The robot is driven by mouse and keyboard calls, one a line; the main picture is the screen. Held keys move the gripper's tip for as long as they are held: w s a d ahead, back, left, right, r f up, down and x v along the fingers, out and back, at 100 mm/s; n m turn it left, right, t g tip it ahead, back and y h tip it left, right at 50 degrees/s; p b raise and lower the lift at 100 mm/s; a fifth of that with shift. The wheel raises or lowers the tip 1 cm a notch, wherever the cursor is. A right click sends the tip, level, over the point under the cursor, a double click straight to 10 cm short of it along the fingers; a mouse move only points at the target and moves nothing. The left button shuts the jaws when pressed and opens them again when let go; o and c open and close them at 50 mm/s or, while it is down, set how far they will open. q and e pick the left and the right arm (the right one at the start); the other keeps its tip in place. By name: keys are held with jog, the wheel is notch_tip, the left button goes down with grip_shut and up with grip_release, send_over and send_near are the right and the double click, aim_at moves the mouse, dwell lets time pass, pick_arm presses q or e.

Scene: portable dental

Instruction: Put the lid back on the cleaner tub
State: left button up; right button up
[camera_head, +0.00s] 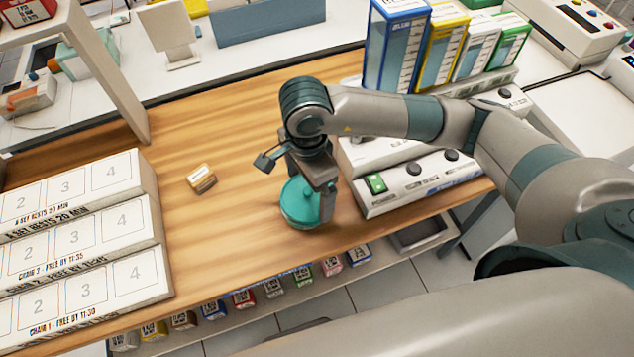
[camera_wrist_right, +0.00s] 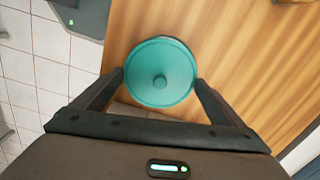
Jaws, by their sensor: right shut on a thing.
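The teal round lid (camera_head: 300,196) has a small centre knob, which shows in the right wrist view (camera_wrist_right: 160,82). My right gripper (camera_head: 314,188) is shut on the lid, with one finger on each side of it. The cleaner tub (camera_head: 301,220) appears as a teal round body directly under the lid, near the front edge of the wooden counter. The lid hides most of it, and I cannot tell whether the lid is fully seated or slightly above the rim. My left gripper is not in view.
A small tan-and-white block (camera_head: 202,178) lies on the wooden counter (camera_head: 235,130), left of the tub. Numbered white trays (camera_head: 75,245) stand at the left. A white unit with knobs (camera_head: 415,180) stands close at the right. Coloured boxes (camera_head: 395,45) stand behind my right arm.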

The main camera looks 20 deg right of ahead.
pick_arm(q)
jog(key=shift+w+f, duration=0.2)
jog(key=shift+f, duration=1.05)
pick_arm(e)
jog(key=shift+f, duration=1.15)
jog(key=o, duration=0.8)
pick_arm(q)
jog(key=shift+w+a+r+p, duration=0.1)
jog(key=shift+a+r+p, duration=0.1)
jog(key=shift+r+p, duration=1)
pick_arm(e)
jog(key=shift+w+a+r, duration=0.1)
jog(key=shift+a+r, duration=0.15)
jog(key=shift+r, duration=0.95)
jog(key=shift+w+a+r, duration=0.1)
jog(key=shift+a+r, duration=0.1)
jog(key=shift+r, duration=0.95)
jog(key=shift+a+r, duration=0.25)
jog(key=shift+r, duration=0.95)
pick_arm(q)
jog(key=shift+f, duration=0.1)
pick_arm(e)
jog(key=shift+a+r, duration=0.1)
jog(key=shift+r, duration=0.05)
jog(key=c, duration=2.4)
pick_arm(q)
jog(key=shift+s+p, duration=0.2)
jog(key=shift+p, duration=0.1)
pick_arm(e)
grip_shut()
